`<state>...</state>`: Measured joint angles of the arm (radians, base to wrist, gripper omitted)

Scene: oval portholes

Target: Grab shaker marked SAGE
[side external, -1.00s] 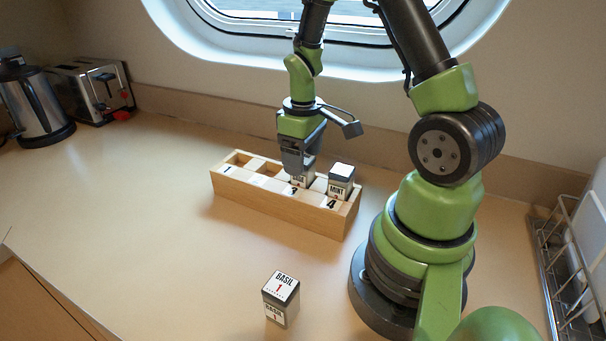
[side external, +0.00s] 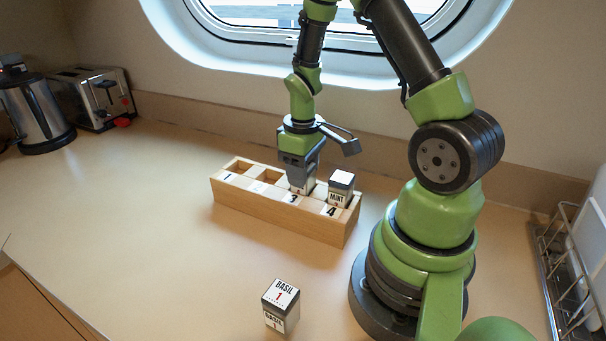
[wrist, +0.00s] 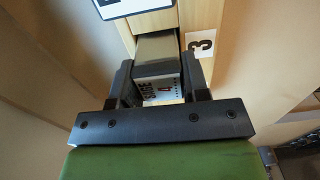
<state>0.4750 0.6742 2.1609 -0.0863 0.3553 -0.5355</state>
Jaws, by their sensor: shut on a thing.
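In the side view only a little of this shaker (side external: 296,190) shows in the rack's slot 3, the rest hidden by my fingers. My gripper (side external: 302,178) points down over that slot. It is shut on the shaker, with a finger on each side in the wrist view (wrist: 160,80). I cannot tell whether the shaker touches the slot floor.
The wooden rack (side external: 270,213) has empty slots at its left. The MINT shaker (side external: 340,187) stands in slot 4, close beside my gripper. The BASIL shaker (side external: 281,304) stands on the counter in front. A toaster (side external: 95,97) and kettle (side external: 35,108) are far left.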

